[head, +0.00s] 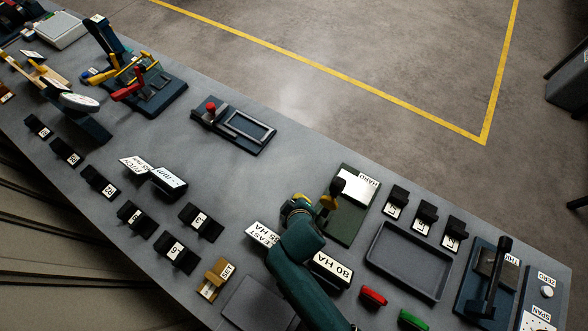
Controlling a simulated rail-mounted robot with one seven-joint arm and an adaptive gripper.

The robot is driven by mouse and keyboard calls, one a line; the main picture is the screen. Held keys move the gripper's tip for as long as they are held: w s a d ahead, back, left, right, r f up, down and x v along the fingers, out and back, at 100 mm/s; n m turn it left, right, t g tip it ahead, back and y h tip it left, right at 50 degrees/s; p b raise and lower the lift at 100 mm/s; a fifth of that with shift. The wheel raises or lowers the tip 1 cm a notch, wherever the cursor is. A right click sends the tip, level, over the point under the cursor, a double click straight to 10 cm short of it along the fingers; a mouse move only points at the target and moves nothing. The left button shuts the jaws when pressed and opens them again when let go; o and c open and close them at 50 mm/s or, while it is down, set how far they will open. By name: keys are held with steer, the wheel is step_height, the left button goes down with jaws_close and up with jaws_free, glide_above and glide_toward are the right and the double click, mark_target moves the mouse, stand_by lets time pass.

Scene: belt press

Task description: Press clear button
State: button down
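No button with a readable "clear" label shows. A red button-like block (373,296) and a green one (412,320) lie near the front right edge of the bench. A panel (541,300) at the far right has a round white knob or button (547,291) and labels that seem to read ZERO and SPAN. My teal arm reaches in from the bottom. My gripper (299,203) is at its far end, small and partly hidden by the arm, left of a green board (345,222). I cannot tell whether its fingers are open or shut, or whether it touches anything.
The grey bench (240,185) has free room in the middle. A black-headed tool (337,187) stands on the green board. A dark tray (408,262) and a lever press (490,280) are to the right. A red-knobbed fixture (233,125) sits at the back.

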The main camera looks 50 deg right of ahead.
steer(key=shift+f, duration=0.15)
stand_by(0.8)
steer(key=shift+f, duration=0.3)
steer(key=shift+f+b, duration=0.3)
steer(key=shift+f, duration=0.15)
stand_by(0.5)
steer(key=shift+r+p, duration=0.85)
steer(key=shift+p, duration=0.15)
step_height(320, 180, up, 5)
steer(key=p, duration=0.5)
steer(key=shift+r, duration=0.1)
